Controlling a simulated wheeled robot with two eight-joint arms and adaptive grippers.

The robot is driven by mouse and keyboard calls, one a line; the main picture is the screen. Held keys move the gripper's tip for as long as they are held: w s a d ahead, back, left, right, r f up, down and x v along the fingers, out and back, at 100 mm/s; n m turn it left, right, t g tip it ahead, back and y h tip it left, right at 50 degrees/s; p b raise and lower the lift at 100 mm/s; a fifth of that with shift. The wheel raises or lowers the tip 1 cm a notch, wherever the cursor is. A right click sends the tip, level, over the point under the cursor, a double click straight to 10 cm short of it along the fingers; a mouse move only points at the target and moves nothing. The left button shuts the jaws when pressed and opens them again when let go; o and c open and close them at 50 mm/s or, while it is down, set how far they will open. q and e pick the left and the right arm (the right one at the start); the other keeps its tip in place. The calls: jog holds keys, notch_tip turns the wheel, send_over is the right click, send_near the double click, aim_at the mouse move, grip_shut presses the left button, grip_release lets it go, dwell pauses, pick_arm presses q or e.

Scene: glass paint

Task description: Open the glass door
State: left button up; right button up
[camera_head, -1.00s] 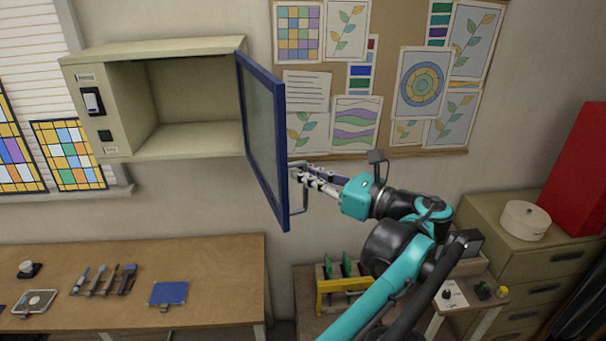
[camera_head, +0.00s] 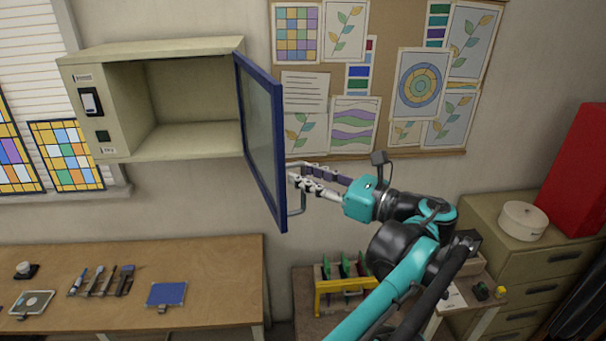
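The glass door (camera_head: 262,135) has a blue frame and stands swung wide open at the right side of the beige wall cabinet (camera_head: 160,47). Its grey handle (camera_head: 304,203) sticks out from the right face of the door.
The cabinet interior looks empty. Below stands a wooden table (camera_head: 215,270) with tools and a blue pad (camera_head: 166,294). A yellow rack (camera_head: 345,284) is under my arm, and a drawer cabinet (camera_head: 545,262) stands at the right. A pinboard (camera_head: 390,25) hangs behind.

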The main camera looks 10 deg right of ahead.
pick_arm(q)
jog(key=v, duration=1.1)
jog(key=shift+w, duration=0.1)
